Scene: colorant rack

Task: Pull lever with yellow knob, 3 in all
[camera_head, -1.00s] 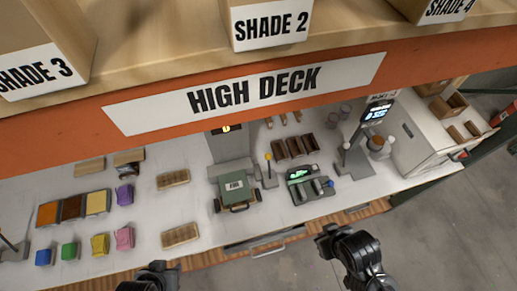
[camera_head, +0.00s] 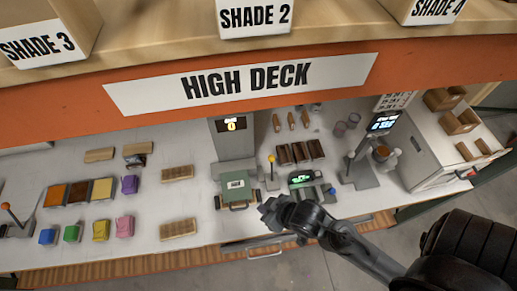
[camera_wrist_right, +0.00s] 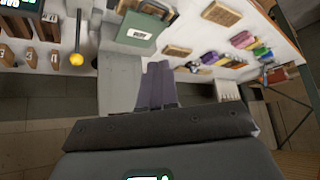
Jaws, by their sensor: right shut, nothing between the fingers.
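The lever with the yellow knob (camera_head: 271,159) stands upright on the white counter, just right of the green box and left of the brown bins. Its knob also shows in the wrist view (camera_wrist_right: 76,59), left of my right gripper's fingers. My right gripper (camera_head: 266,212) is shut and empty, in front of the lever and apart from it in the head view. Its fingers (camera_wrist_right: 158,85) are together in the wrist view. My left gripper is out of view.
A green box (camera_head: 236,190) sits left of the lever. A dark device with a green display (camera_head: 302,180) stands at its right. A grey column with a lit display (camera_head: 233,126) stands behind. The High Deck shelf (camera_head: 240,86) spans above.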

